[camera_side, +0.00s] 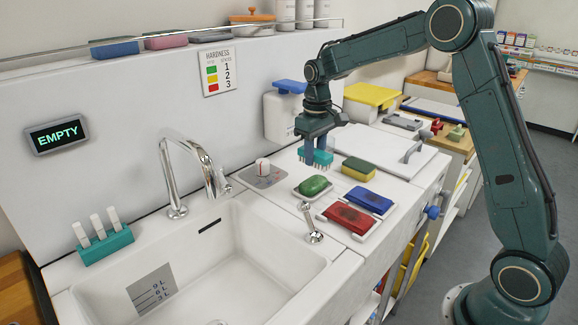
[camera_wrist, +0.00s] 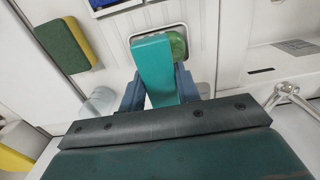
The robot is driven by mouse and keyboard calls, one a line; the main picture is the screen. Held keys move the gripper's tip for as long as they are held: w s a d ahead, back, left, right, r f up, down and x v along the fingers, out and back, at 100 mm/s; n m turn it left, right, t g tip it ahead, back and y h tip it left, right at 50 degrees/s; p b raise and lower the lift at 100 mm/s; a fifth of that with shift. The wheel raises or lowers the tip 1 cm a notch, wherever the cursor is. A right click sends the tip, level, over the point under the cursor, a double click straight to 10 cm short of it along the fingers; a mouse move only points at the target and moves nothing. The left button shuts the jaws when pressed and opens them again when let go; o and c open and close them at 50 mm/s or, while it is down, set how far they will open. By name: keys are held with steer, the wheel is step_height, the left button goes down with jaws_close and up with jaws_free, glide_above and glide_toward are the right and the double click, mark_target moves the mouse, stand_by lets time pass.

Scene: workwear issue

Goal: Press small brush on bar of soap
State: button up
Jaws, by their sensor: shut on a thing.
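A small teal brush (camera_side: 321,158) is held in my gripper (camera_side: 318,146), bristles down, above the counter. In the wrist view my gripper (camera_wrist: 160,92) is shut on the teal brush (camera_wrist: 153,58), one finger on each side. The green bar of soap (camera_side: 313,186) lies in a white soap dish (camera_side: 299,192) on the counter by the sink. In the side view the brush is above and behind the soap, apart from it. In the wrist view the brush partly hides the soap (camera_wrist: 178,44).
A yellow-green sponge (camera_side: 358,168) lies right of the soap. A blue brush or pad (camera_side: 368,200) and a red one (camera_side: 348,219) lie in trays in front. The sink (camera_side: 200,275) and faucet (camera_side: 180,175) are on the left.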

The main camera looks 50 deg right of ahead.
mark_target(315, 165)
steer(key=shift+f, duration=1.9)
steer(key=shift+f, duration=0.65)
stand_by(1.4)
steer(key=shift+r, duration=3.6)
steer(key=s+a+f+m, duration=0.1)
steer(key=a+f+m, duration=0.1)
steer(key=a, duration=0.7)
steer(key=shift+s+a+f+m, duration=0.15)
steer(key=shift+s+a+m, duration=0.1)
steer(key=shift+m, duration=0.45)
